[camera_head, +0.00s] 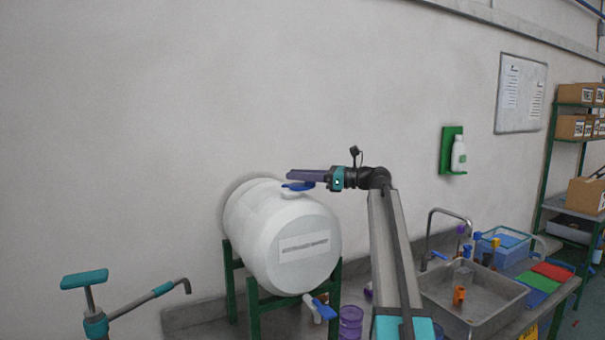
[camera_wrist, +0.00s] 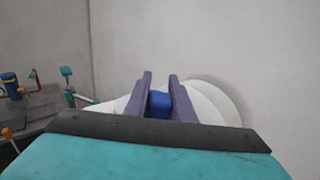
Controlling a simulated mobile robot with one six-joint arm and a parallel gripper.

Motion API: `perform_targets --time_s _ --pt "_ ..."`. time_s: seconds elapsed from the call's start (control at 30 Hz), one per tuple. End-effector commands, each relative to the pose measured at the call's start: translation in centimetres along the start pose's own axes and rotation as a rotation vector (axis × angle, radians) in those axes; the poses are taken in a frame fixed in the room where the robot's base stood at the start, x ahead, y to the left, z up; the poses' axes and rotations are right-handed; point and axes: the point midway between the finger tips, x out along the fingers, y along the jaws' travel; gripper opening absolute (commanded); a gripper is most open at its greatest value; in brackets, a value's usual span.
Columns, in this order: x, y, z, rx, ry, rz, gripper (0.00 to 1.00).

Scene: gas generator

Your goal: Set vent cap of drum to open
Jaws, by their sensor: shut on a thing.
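The white drum (camera_head: 282,236) lies on its side on a green stand, with a label on its front end. Its blue vent cap (camera_head: 298,186) sits on top. My gripper (camera_head: 292,176) reaches in from the right, level with the top of the drum. In the wrist view the blue cap (camera_wrist: 159,103) is between the two purple fingers of my gripper (camera_wrist: 160,88), which are shut on it. The drum (camera_wrist: 205,103) shows behind and beside the fingers. The fingers hide part of the cap. A blue-handled tap (camera_head: 322,308) is low on the drum's front.
The wall is close behind the drum. A purple container (camera_head: 350,322) stands below the drum. A sink (camera_head: 468,295) with a faucet is to the right, and a teal-handled pump (camera_head: 92,300) is at the left. The space above the drum is clear.

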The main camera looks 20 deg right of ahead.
Motion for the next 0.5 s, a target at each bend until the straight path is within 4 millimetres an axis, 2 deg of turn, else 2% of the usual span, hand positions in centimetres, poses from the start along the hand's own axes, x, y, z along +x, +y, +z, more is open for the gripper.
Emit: perform_targets --time_s 0.03,0.5 --pt "-0.1 -0.5 0.3 -0.002 -0.005 -0.015 0.0" --pt "1.0 -0.1 0.4 -0.003 -0.006 -0.003 0.0"
